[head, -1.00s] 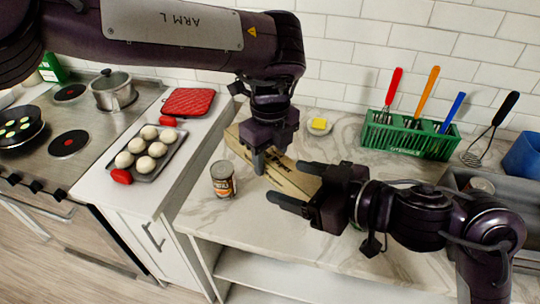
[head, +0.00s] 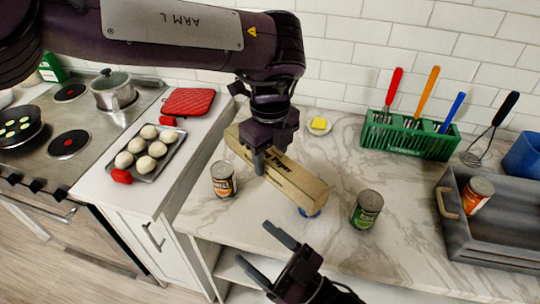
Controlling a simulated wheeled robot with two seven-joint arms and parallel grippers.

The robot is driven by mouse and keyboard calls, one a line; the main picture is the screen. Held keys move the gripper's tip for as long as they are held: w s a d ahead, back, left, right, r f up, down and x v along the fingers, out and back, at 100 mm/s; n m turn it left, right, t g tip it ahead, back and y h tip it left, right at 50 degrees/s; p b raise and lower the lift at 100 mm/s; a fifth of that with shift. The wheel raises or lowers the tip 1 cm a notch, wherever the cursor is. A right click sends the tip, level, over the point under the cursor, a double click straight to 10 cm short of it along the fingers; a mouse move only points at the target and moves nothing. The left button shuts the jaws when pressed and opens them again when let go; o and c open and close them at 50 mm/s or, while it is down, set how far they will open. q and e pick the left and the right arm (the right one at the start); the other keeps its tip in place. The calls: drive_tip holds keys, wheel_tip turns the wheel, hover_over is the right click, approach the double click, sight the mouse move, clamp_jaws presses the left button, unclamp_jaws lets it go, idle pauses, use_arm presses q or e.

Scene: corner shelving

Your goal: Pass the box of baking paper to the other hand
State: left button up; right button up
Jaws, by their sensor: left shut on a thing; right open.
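The box of baking paper (head: 295,184) is a long, light brown carton with dark lettering. It slants from upper left to lower right above the marble counter. My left gripper (head: 266,164) is shut on it from above, left of its middle, and hides part of its side. My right gripper (head: 262,247) is open and empty at the counter's front edge, below and apart from the box.
An open can (head: 222,181) stands left of the box and a green-labelled can (head: 366,210) right of it. A small blue item (head: 310,212) shows under the box's right end. A grey tray (head: 500,232) holding a can (head: 477,194) and a green utensil rack (head: 408,140) are at right.

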drive_tip(key=s+f+m+g+h, duration=0.1)
drive_tip(key=s+f+g+h, duration=0.3)
drive_tip(key=f, duration=0.7)
drive_tip(key=s+d+f+m+g, duration=0.1)
drive_tip(key=s+f+m+g, duration=0.1)
drive_tip(key=s+f, duration=0.7)
drive_tip(key=s+f+m+g+h, duration=0.1)
drive_tip(key=s+f+g, duration=0.2)
drive_tip(key=f, duration=1)
drive_tip(key=d+f+m+h, duration=0.1)
drive_tip(key=d+f+h, duration=0.2)
drive_tip(key=d+f, duration=0.35)
drive_tip(key=d+f+m+h, duration=0.1)
drive_tip(key=d+f+h, duration=0.25)
drive_tip(key=f, duration=0.55)
drive_tip(key=s+d+f+m+g+h, duration=0.1)
drive_tip(key=s+d+f+h, duration=0.2)
drive_tip(key=s+d+f, duration=0.1)
drive_tip(key=s+d+f+g+h, duration=0.1)
drive_tip(key=s+d+f+h, duration=0.2)
drive_tip(key=d, duration=0.6)
wheel_tip(320, 180, down, 3)
drive_tip(key=shift+s+r+m+g, duration=0.15)
drive_tip(key=shift+s+m+g, duration=0.25)
drive_tip(key=shift+s, duration=0.55)
